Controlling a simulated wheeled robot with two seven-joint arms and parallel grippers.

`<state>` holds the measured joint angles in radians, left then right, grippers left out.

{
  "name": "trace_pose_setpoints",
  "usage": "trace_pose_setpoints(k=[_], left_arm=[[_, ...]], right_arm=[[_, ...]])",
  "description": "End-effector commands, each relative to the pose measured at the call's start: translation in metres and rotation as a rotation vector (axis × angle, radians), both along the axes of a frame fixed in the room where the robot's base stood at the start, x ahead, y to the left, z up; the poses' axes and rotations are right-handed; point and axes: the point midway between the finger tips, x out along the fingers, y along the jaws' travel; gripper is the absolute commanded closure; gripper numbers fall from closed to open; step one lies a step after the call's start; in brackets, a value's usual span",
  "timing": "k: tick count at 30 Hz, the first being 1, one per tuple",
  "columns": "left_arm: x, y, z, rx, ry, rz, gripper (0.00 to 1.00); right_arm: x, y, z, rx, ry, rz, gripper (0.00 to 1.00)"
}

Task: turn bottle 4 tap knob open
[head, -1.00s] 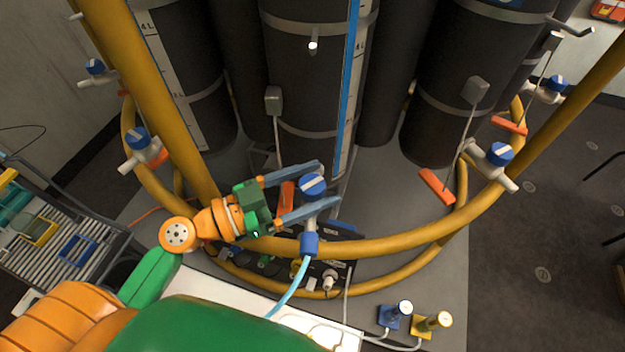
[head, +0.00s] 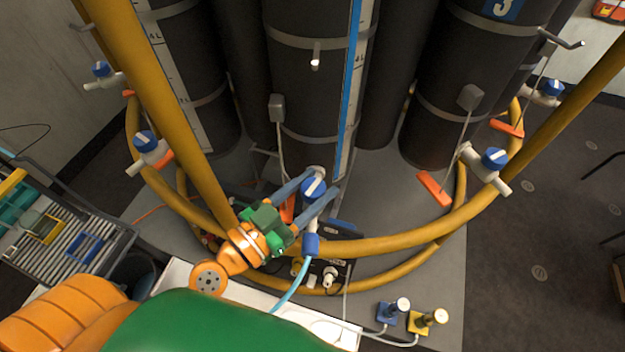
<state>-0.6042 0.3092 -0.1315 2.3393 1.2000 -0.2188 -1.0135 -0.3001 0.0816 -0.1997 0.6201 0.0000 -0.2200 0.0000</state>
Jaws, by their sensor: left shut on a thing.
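A blue tap knob (head: 314,188) with a white stripe sits on a white tap at the front middle of the yellow ring, with a blue collar and a light-blue hose (head: 291,286) below. My left gripper (head: 318,187) reaches it from the lower left. Its two blue-grey fingers lie on either side of the knob and are shut on it. The stripe runs steeply, up to the right. I see no number beside this tap, so I cannot confirm that it is bottle 4's. My right gripper is not in view.
Other blue-knobbed taps sit around the yellow ring, at left (head: 146,141) and right (head: 494,158). Tall dark cylinders (head: 310,75) stand behind; the right one bears a "3". Orange handles, a grey tray (head: 105,245) and small blue and yellow fittings (head: 427,320) lie around.

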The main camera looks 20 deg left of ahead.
Motion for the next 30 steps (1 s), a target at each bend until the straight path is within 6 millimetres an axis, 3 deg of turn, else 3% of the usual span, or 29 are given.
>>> trace_pose_setpoints(k=[3, 12, 30], left_arm=[[0.0, 0.0, 0.006, -0.006, 0.003, 0.098, 1.0], [0.0, 0.0, 0.005, -0.006, 0.002, 0.307, 1.0], [0.001, 0.001, 0.001, -0.002, -0.001, 0.448, 1.0]], right_arm=[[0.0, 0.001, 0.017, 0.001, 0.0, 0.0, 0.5], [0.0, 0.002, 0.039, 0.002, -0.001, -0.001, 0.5], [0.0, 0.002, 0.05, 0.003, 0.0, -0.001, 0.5]])
